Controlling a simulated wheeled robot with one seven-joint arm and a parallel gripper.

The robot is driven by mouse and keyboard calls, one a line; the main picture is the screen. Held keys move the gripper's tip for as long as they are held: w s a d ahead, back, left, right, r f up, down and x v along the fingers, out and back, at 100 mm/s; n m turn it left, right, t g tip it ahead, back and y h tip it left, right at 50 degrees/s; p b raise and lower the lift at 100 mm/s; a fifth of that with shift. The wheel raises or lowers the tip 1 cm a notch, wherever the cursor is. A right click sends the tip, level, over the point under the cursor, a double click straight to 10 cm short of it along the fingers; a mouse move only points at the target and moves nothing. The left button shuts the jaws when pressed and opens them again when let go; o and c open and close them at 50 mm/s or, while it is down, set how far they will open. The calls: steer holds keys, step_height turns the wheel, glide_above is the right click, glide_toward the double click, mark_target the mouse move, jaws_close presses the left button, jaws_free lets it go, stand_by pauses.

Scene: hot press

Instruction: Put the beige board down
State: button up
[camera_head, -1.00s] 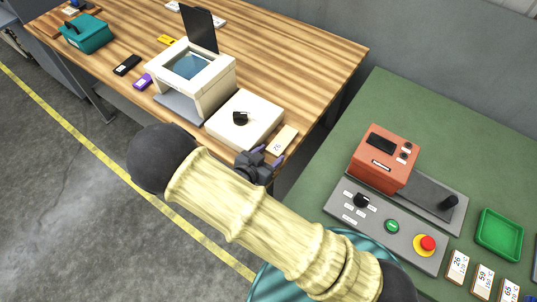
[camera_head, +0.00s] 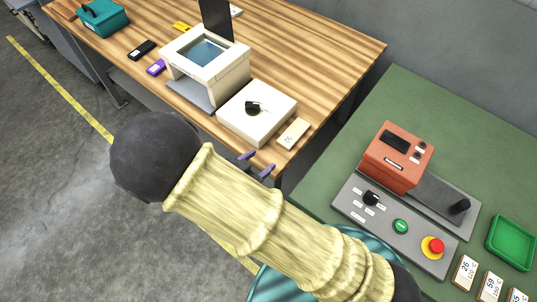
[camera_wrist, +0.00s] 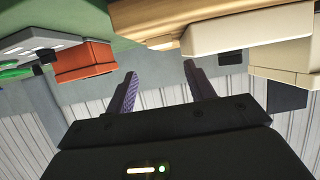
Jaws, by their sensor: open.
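The beige board (camera_head: 293,133) lies flat on the wooden table, near its front right corner, beside the white box with a black knob. A number is marked on it. Its pale edge also shows at the wood's edge in the wrist view (camera_wrist: 162,46). My gripper (camera_head: 257,164) is open and empty, off the table's front edge and apart from the board. In the head view my arm hides most of the gripper; only its purple fingertips show. Both fingers are spread in the wrist view (camera_wrist: 160,72).
The white box (camera_head: 256,112) and a white press (camera_head: 207,65) stand left of the board. On the green table (camera_head: 350,150) are an orange press (camera_head: 397,157), a grey control panel (camera_head: 395,222), a green tray (camera_head: 512,242) and several numbered boards. A gap separates the two tables.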

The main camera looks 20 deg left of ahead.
steer(key=shift+v, duration=0.75)
steer(key=shift+w, duration=0.1)
steer(key=w+g+y, duration=0.1)
steer(key=w, duration=0.2)
steer(key=w+d+r+g+y, duration=0.1)
steer(key=w, duration=0.2)
steer(key=w+d+r+g+y, duration=0.1)
steer(key=w, duration=0.2)
steer(key=w+d+r+n+g+y, duration=0.2)
steer(key=w+d+r+y, duration=0.15)
steer(key=d, duration=0.25)
steer(key=s+d+r+g, duration=0.1)
steer(key=s+d+r, duration=0.1)
steer(key=d, duration=0.5)
steer(key=s+d+r+n+g+h, duration=0.1)
steer(key=s+d+r+g, duration=0.1)
steer(key=s+d, duration=0.2)
steer(key=s+d+r+n+g, duration=0.1)
steer(key=s+d+r+g, duration=0.1)
steer(key=d, duration=0.8)
steer(key=shift+s+d+r, duration=0.25)
steer(key=shift+s+d, duration=0.15)
steer(key=shift+s, duration=0.35)
steer(key=shift+h, duration=0.25)
